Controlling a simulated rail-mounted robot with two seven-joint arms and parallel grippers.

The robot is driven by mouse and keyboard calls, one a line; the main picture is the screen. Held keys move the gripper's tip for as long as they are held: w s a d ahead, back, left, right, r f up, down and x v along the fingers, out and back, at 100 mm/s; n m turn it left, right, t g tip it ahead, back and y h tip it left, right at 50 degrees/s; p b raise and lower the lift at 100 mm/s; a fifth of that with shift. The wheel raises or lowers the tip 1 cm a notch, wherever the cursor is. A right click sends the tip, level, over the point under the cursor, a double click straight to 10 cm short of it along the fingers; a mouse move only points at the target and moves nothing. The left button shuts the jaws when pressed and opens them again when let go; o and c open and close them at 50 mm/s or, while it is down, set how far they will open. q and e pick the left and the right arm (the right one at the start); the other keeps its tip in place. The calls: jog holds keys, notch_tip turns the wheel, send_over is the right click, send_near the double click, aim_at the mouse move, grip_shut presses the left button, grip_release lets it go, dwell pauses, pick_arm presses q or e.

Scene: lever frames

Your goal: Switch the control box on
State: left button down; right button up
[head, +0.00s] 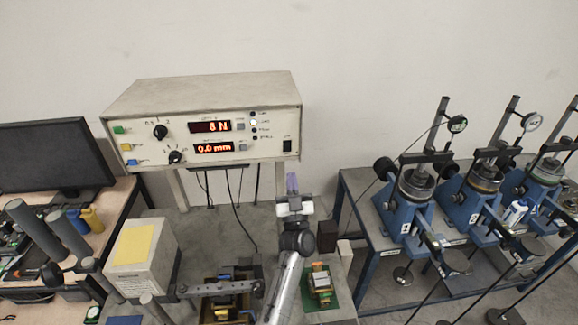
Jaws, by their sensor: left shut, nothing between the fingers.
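The control box (205,117) is a beige case raised on legs against the wall. Its two red displays are lit and read about "6 N" and "0.0 mm". A dark rocker switch (287,146) sits at the lower right of its front panel; I cannot tell which way it is tipped. Two black knobs and green, yellow and blue buttons are on the panel's left. My left gripper (292,184) points up just below the box's lower right corner in the picture. It is shut and empty, and appears apart from the switch. My right gripper is not in view.
Several blue lever frames (404,212) with dial gauges stand on a bench at the right. A monitor (52,158) and a cluttered wooden desk are at the left. A grey box with a yellow top (131,244) and small devices lie around my arm below.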

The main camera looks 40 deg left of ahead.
pick_arm(q)
jog(key=f+b+v, duration=0.1)
jog(key=v, duration=0.5)
jog(key=shift+a+f+b, duration=0.2)
jog(key=shift+f+b, duration=0.1)
jog(key=shift+f, duration=0.05)
jog(key=shift+w, duration=0.15)
